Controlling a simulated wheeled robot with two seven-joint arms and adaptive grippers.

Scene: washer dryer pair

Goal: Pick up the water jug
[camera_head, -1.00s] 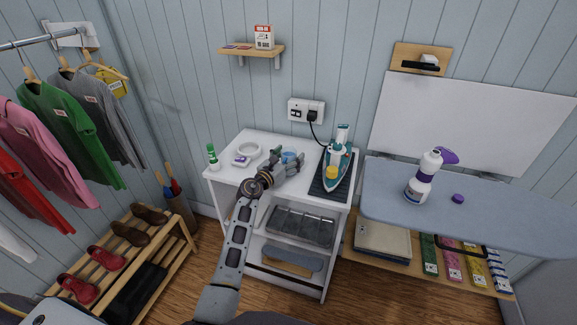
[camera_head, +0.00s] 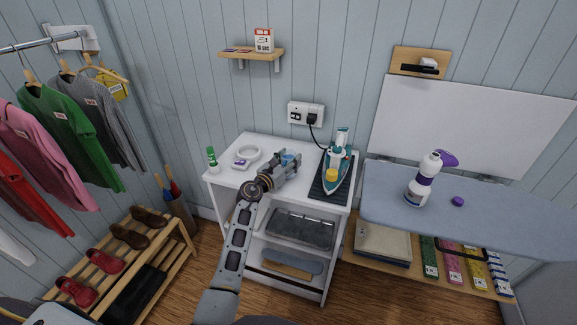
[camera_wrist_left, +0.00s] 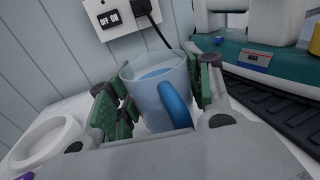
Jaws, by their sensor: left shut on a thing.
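The water jug (camera_wrist_left: 158,88) is a pale translucent cup-like vessel with a blue handle and bluish water inside. It stands upright on the white cabinet top (camera_head: 230,179), seen closely in the left wrist view. In the head view only a bit of the jug (camera_head: 287,158) shows behind my left gripper (camera_head: 287,163). My left gripper is shut on the jug, with green-padded fingers pressed on both its sides in the left wrist view (camera_wrist_left: 158,95). The jug's base is hidden, so I cannot tell whether it touches the top. My right gripper is not in view.
The iron (camera_head: 338,165) stands on a dark ribbed mat just right of the jug. A white ring (camera_head: 248,153) and a green-and-white bottle (camera_head: 212,159) are to the left. The wall socket (camera_head: 306,114) is behind. A spray bottle (camera_head: 424,180) stands on the ironing board (camera_head: 490,215).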

